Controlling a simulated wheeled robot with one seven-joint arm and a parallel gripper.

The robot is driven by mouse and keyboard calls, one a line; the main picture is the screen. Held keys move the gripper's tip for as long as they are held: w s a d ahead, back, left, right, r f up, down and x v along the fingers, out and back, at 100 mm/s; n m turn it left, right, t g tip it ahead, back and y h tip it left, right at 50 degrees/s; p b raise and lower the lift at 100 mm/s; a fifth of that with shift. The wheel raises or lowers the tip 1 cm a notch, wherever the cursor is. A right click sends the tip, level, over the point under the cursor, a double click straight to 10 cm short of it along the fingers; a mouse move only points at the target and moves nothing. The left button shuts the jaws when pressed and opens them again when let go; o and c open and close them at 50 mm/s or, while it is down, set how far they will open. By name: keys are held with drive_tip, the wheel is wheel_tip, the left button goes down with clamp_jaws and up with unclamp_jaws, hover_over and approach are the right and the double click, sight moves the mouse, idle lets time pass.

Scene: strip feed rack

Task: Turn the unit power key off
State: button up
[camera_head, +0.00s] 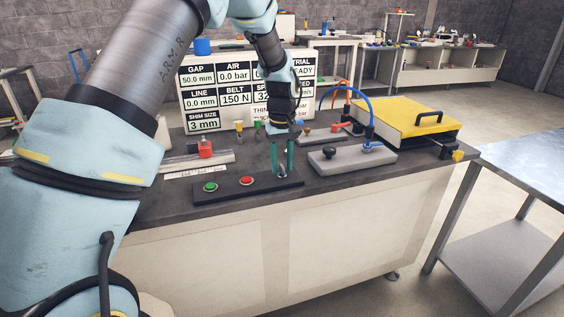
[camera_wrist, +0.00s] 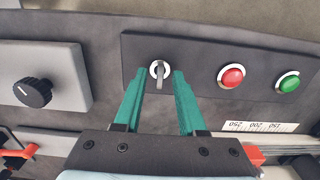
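The unit power key (camera_wrist: 161,76) is a small silver key in a pale round ring, its grip pointing down in the wrist view. It sits at one end of a dark control panel (camera_head: 226,195) and also shows in the head view (camera_head: 282,175). My gripper (camera_wrist: 158,74) has two green fingers. They are apart, one on each side of the key, with visible gaps between them and the key in the wrist view. In the head view my gripper (camera_head: 282,170) points down over the key. I cannot tell the exact fingertip height.
The panel also has a red button (camera_wrist: 232,77) and a green button (camera_wrist: 288,83). A grey block with a black knob (camera_wrist: 33,92) stands beside the panel. A yellow-topped unit (camera_head: 400,118) stands at right; a display board (camera_head: 222,95) is behind.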

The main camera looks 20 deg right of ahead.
drive_tip(key=shift+c, duration=0.2)
clamp_jaws()
idle(0.3)
drive_tip(key=shift+m, duration=0.3)
drive_tip(key=m, duration=0.3)
drive_tip(key=shift+m, duration=0.3)
drive_tip(key=m, duration=0.4)
drive_tip(key=shift+r+m, duration=0.1)
drive_tip(key=shift+m, duration=0.2)
drive_tip(key=m, duration=0.4)
drive_tip(key=shift+w+m, duration=0.1)
drive_tip(key=shift+m, duration=0.2)
drive_tip(key=shift+m+p, duration=0.6)
drive_tip(key=shift+m, duration=1.6)
drive_tip(key=shift+d, duration=0.1)
